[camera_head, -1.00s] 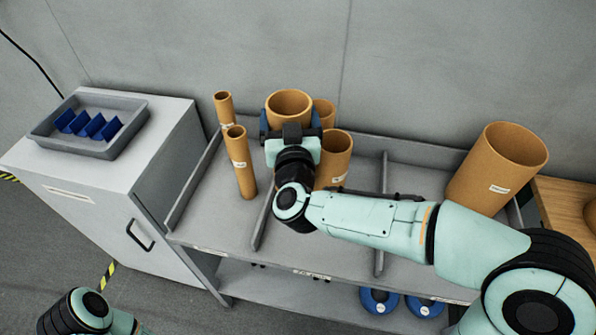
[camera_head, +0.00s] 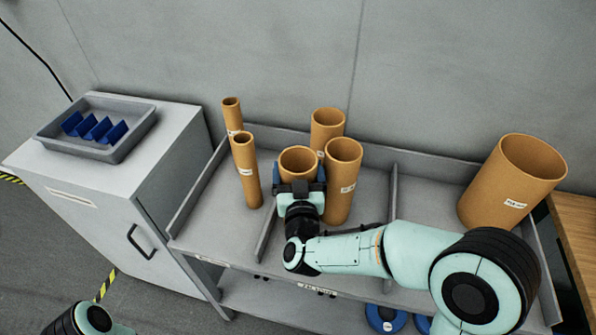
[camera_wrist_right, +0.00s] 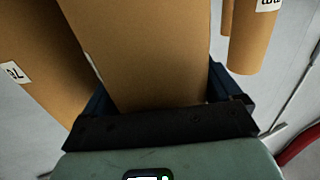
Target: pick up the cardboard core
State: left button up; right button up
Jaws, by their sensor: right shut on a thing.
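A tan cardboard core (camera_head: 298,155) stands roughly upright between the jaws of my right gripper (camera_head: 300,186), above the left-middle part of the grey shelf unit. The gripper is shut on it from the front. In the right wrist view the core (camera_wrist_right: 140,50) fills the middle between the dark blue fingers. Its lower end is hidden behind the gripper, so I cannot tell whether it touches the shelf. My left gripper is out of view; only part of that arm shows at the lower left.
A labelled core (camera_head: 343,185) stands close on the right, another (camera_head: 327,125) behind. Two thin cores (camera_head: 247,175) (camera_head: 232,112) stand left. A wide core (camera_head: 510,180) is far right. Low dividers (camera_head: 391,190) split the shelf. A cabinet with a tray (camera_head: 125,147) is left.

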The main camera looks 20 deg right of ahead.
jog(key=shift+f, duration=0.1)
jog(key=o, duration=1.3)
